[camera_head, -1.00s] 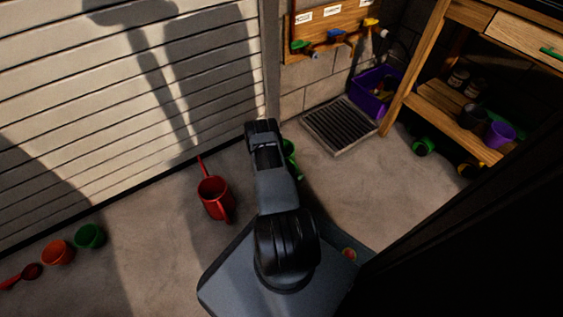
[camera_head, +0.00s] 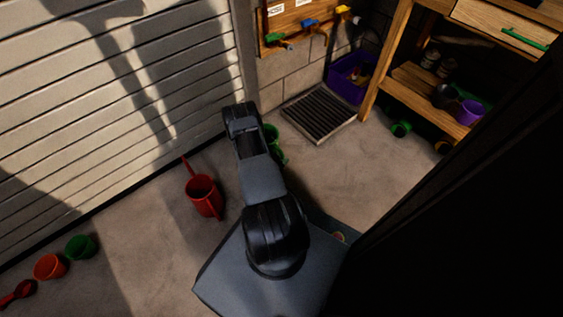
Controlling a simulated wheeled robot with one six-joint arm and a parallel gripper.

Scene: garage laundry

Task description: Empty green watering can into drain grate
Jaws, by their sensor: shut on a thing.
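The green watering can (camera_head: 272,137) is mostly hidden behind my arm; only a green part shows at the right of the wrist. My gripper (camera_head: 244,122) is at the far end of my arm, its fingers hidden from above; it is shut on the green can. The can's tilt and contents cannot be seen. The drain grate (camera_head: 319,113) is a dark slatted rectangle with a pale frame in the floor, to the right of and beyond the can, apart from it in the picture.
A red watering can (camera_head: 203,196) stands left of my arm. Red and green pots (camera_head: 80,247) lie at lower left. A purple crate (camera_head: 349,80) is behind the grate. A wooden workbench (camera_head: 386,62) stands right, with green items (camera_head: 401,128) below. The floor right of my arm is clear.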

